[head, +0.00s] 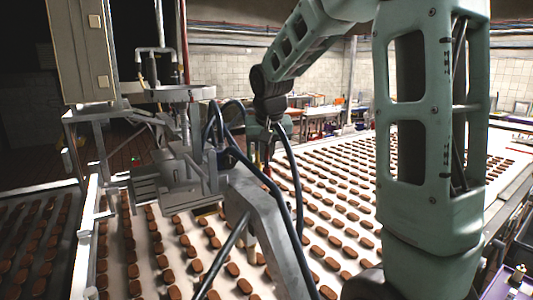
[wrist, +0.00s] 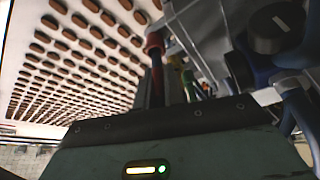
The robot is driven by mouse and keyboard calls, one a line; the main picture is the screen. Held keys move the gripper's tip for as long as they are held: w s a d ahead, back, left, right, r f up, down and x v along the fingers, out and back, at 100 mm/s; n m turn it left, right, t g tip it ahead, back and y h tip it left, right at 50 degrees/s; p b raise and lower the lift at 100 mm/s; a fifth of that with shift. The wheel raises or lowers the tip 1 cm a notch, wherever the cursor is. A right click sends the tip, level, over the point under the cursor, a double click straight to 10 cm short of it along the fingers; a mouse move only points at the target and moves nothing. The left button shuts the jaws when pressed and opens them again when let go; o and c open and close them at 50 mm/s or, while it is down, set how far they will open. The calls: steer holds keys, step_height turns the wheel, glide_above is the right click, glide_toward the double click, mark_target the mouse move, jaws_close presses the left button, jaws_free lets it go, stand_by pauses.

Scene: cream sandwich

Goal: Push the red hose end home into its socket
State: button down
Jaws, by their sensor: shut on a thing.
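The red hose end (wrist: 154,42) shows in the wrist view just beyond my gripper (wrist: 152,84), whose narrow fingers are closed on it. In the head view my gripper (head: 263,138) hangs below my dark wrist, beside the grey machine and its dark hoses. The hose end is too small to make out surely there. In the wrist view, the red end points up toward grey metal of the machine. I cannot pick out the socket in either view, and cannot tell whether the hose end touches it.
The grey depositing machine (head: 180,180) stands at left and centre, with dark blue hoses (head: 285,175) looping close to my gripper. A white conveyor (head: 345,205) with rows of brown biscuits runs below. In the wrist view, a black knob (wrist: 275,28) and a green-tipped piece (wrist: 188,82) are nearby.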

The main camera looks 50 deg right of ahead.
steer(key=shift+f+b, duration=0.35)
steer(key=shift+f, duration=0.15)
steer(key=c, duration=1.4)
jaws_free()
steer(key=p+v, duration=0.9)
steer(key=v, duration=0.8)
steer(key=shift+r+p, duration=0.2)
steer(key=shift+p, duration=0.2)
steer(key=shift+s+a, duration=0.1)
